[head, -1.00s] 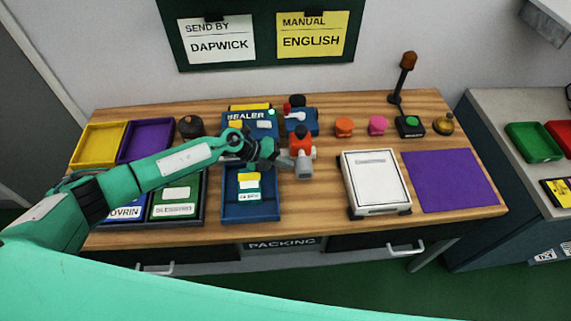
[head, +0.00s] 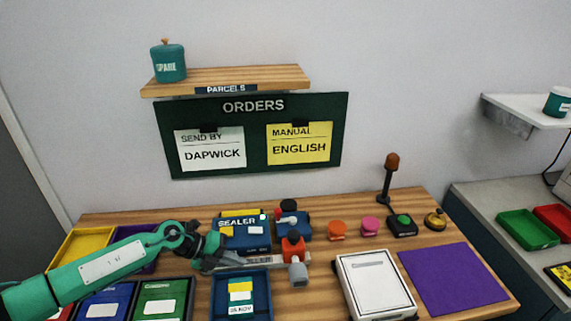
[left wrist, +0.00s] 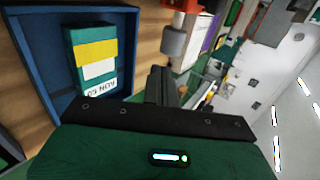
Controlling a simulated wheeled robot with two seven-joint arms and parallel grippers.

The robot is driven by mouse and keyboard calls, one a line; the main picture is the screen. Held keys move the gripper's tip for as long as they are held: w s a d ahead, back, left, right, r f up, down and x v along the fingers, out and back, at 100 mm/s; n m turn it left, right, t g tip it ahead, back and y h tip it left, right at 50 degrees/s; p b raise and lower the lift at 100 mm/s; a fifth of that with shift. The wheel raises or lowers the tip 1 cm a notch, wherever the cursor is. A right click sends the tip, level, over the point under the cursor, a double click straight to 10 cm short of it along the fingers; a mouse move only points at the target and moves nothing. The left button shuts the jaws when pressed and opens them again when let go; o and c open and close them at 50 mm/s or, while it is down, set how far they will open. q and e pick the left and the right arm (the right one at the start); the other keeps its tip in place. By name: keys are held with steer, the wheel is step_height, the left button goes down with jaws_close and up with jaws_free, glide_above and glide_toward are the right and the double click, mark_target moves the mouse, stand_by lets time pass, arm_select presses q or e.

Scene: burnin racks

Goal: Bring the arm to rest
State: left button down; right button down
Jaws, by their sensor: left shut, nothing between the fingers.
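My left arm comes in from the left in the head view. Its left gripper (head: 228,264) is over the table, in front of the blue sealer (head: 240,232) and behind the blue tray (head: 215,297). In the left wrist view its dark fingers (left wrist: 160,85) are together with nothing between them. A green box with yellow and white labels (left wrist: 92,58) lies in the blue tray, apart from the fingers. The red tool with a grey end (head: 293,247) stands to the right of the gripper. My right gripper is not in view.
Green (head: 163,299) and yellow (head: 75,248) trays are at left. A white case (head: 375,285) and purple mat (head: 452,282) are at right. Orange (head: 337,229) and pink (head: 370,225) knobs and a lamp post (head: 388,178) stand behind. A shelf (head: 225,79) hangs above the orders board (head: 255,160).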

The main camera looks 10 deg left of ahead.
arm_select(q)
steer(key=s+d+r+n+t+h, duration=0.3)
steer(key=d+r+n+t, duration=0.7)
steer(key=d+n+t, duration=0.15)
steer(key=s+a+f+n+g+y, duration=0.2)
steer(key=s+a+f+n+y, duration=0.9)
steer(key=n, duration=0.6)
steer(key=s+a+f+n+g+y, duration=0.15)
steer(key=s+g, duration=0.25)
steer(key=s, duration=0.5)
steer(key=s+a+f+n+g+y, duration=0.1)
steer(key=s+a+f+g, duration=0.3)
steer(key=s, duration=0.6)
step_height(320, 180, down, 28)
steer(key=d+g, duration=0.1)
steer(key=g, duration=0.1)
steer(key=s+a+f+g, duration=0.1)
steer(key=s+a+f, duration=0.2)
steer(key=s+f, duration=1.6)
step_height(320, 180, down, 3)
steer(key=shift+s+r, duration=0.15)
steer(key=shift+s, duration=0.15)
